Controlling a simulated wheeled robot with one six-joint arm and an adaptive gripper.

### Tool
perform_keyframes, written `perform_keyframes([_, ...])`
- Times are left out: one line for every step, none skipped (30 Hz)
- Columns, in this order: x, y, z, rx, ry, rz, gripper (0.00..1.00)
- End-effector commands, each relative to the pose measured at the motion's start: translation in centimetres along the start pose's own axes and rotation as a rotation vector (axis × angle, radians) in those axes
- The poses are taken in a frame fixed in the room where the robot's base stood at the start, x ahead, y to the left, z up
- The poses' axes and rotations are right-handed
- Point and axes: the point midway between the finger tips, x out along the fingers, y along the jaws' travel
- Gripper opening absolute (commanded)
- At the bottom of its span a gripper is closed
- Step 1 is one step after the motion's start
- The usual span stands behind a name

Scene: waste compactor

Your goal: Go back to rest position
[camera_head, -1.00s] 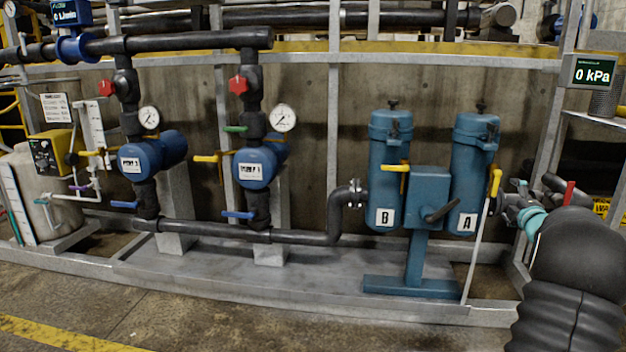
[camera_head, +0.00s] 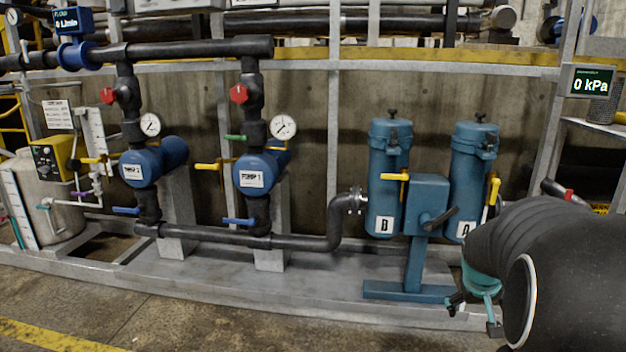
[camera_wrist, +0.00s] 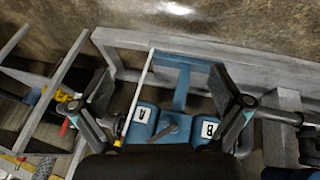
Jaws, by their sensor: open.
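My gripper (camera_head: 474,316) is at the lower right of the head view, below my dark arm, in front of the right end of the skid. In the wrist view my gripper (camera_wrist: 162,88) has its two dark fingers spread wide, with nothing between them held. Beyond the fingers are the blue filter housings labelled A (camera_wrist: 145,117) and B (camera_wrist: 207,130), with a blue stand between them. In the head view, housing B (camera_head: 384,190) is fully seen. The lower part of housing A (camera_head: 469,170) is partly hidden by my arm.
Two blue pumps (camera_head: 140,170) (camera_head: 262,172) with gauges and valves stand left of the filters on a grey skid (camera_head: 290,290). A display (camera_head: 588,82) reads 0 kPa at the upper right. The concrete floor (camera_head: 190,320) in front is clear.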

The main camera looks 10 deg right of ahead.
Motion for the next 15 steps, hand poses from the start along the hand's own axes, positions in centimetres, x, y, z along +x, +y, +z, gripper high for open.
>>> perform_keyframes([-2.3, -1.9, 1.3, 0.012, -0.019, -0.027, 1.0])
perform_keyframes([-3.4, -3.0, 2.1, 0.02, -0.032, -0.044, 1.0])
perform_keyframes([-4.7, -4.4, 3.3, 0.03, -0.05, -0.066, 1.0])
perform_keyframes([-5.8, -5.4, 4.2, 0.035, -0.062, -0.081, 1.0])
perform_keyframes([-6.7, -6.4, 5.1, 0.039, -0.073, -0.098, 1.0])
perform_keyframes([-8.1, -7.6, 6.2, 0.042, -0.086, -0.118, 1.0])
perform_keyframes([-9.0, -8.5, 7.1, 0.043, -0.094, -0.134, 1.0])
perform_keyframes([-9.9, -9.4, 8.0, 0.041, -0.101, -0.149, 1.0])
perform_keyframes([-11.2, -10.4, 9.1, 0.038, -0.107, -0.168, 1.0])
perform_keyframes([-12.1, -11.2, 9.9, 0.032, -0.111, -0.183, 1.0])
perform_keyframes([-12.9, -12.0, 10.7, 0.027, -0.111, -0.198, 1.0])
perform_keyframes([-14.1, -12.9, 11.7, 0.016, -0.11, -0.216, 1.0])
perform_keyframes([-14.9, -13.5, 12.4, 0.006, -0.106, -0.23, 1.0])
perform_keyframes([-15.7, -14.1, 13.1, -0.006, -0.101, -0.244, 1.0])
perform_keyframes([-16.8, -14.8, 13.9, -0.023, -0.088, -0.261, 1.0])
